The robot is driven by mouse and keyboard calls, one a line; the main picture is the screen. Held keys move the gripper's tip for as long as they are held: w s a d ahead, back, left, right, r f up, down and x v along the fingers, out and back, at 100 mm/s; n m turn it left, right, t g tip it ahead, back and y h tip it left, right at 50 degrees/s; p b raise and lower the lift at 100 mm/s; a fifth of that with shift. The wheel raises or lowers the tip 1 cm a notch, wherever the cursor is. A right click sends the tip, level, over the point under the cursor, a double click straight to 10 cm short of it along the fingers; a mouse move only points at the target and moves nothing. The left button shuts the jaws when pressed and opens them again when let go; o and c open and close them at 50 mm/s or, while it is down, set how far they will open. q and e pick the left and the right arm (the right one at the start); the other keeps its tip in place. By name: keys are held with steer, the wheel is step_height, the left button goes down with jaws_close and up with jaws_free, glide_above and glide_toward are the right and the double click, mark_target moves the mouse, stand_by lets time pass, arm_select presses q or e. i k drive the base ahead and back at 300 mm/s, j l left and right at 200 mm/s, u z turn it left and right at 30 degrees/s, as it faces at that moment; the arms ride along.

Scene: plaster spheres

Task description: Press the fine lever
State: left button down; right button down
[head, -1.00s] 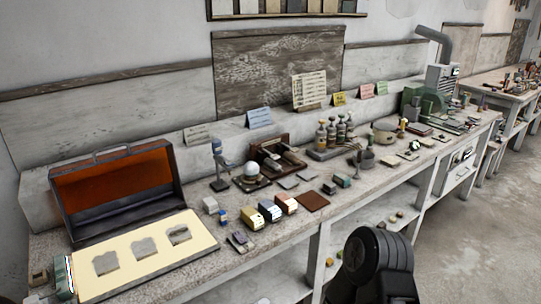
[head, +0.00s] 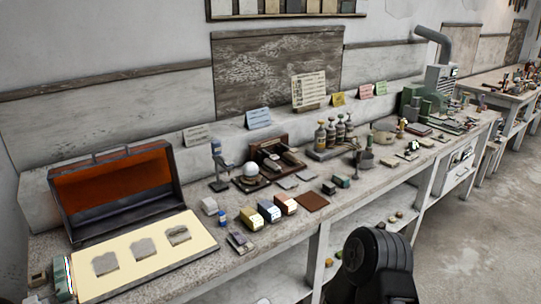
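I cannot make out with certainty which part is the fine lever. A white plaster sphere (head: 250,170) sits on a dark base on the long bench. Behind it to the right is a brown wooden device (head: 272,154) with pale blocks on it, too small to tell whether any of them is a lever. A thin upright stand (head: 218,168) with a blue-grey head stands left of the sphere. Neither of my grippers shows in the head view. A dark rounded part of my own body shows at the lower right.
An open case (head: 200,251) with a cream insert fills the bench's left end. Yellow, blue and red-brown boxes (head: 268,211) stand near the front edge by a brown mat (head: 312,202). Several bottles (head: 331,136) stand farther right. The floor (head: 465,235) at right is clear.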

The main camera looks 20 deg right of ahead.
mark_target(274, 157)
steer(key=l+u, duration=0.15)
steer(key=u, duration=0.45)
steer(key=l+u, duration=0.15)
steer(key=l, duration=0.35)
steer(key=l+u, duration=0.2)
steer(key=l, duration=0.35)
steer(key=k+l+u, duration=0.15)
steer(key=l, duration=0.35)
steer(key=l+u, duration=0.2)
steer(key=l, duration=0.3)
steer(key=k+l, duration=0.1)
steer(key=l, duration=0.15)
steer(key=k+l, duration=0.1)
steer(key=l, duration=0.15)
